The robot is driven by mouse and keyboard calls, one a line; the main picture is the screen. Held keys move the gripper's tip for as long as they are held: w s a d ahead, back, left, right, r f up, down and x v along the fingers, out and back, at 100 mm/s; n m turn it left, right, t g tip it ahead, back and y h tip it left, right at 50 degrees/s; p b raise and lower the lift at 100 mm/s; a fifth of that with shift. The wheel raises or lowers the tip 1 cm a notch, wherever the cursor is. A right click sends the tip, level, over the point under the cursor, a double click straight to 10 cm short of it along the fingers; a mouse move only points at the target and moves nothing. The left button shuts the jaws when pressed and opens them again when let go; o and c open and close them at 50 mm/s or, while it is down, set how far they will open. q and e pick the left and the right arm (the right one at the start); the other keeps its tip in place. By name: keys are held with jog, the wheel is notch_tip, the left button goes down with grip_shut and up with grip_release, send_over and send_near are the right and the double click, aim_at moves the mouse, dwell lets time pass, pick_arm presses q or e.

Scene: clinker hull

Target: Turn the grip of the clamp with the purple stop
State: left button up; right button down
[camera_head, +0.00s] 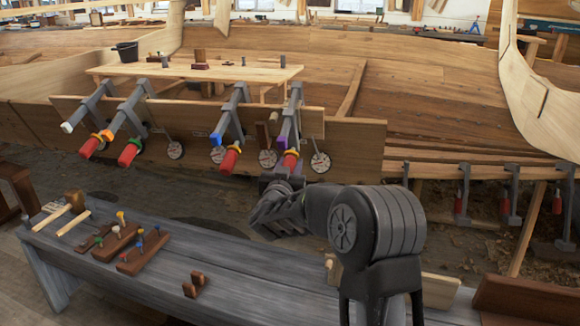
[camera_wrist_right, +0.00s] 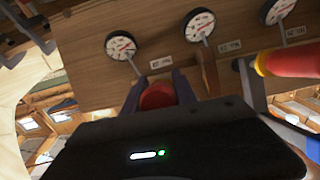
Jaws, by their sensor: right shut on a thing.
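The clamp with the purple stop (camera_head: 283,141) is the rightmost in the row of clamps on the hull plank. Its red grip (camera_head: 290,160) hangs at the lower end, under a yellow ring. My right gripper (camera_head: 281,181) comes up from below and is shut on this grip. In the right wrist view the red grip (camera_wrist_right: 157,96) sits between the two fingers, its lower part hidden behind the gripper body. My left gripper is not in view.
A neighbouring clamp with a blue stop (camera_head: 215,139) and red grip (camera_head: 229,160) stands close to the left. Round gauges (camera_head: 320,162) hang along the plank (camera_head: 355,137). A grey bench (camera_head: 235,262) with wooden tools lies below.

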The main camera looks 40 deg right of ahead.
jog(key=shift+f+m+t+b, duration=0.25)
jog(key=shift+m+b, duration=0.25)
jog(key=shift+b, duration=0.75)
jog(key=m+t+y+b, duration=0.1)
jog(key=m+b, duration=0.1)
jog(key=b, duration=0.3)
jog(key=shift+w+a, duration=0.15)
jog(key=shift+a+r+m+t+y+b, duration=0.1)
jog(key=shift+r+m+t+y+b, duration=0.25)
jog(key=shift+b, duration=0.4)
jog(key=shift+y, duration=0.25)
jog(key=c, duration=1)
grip_release()
jog(key=shift+o, duration=0.2)
jog(key=v, duration=0.7)
jog(key=shift+s+a+f+p, duration=0.15)
jog(key=shift+s+a+p, duration=0.1)
jog(key=shift+p, duration=0.15)
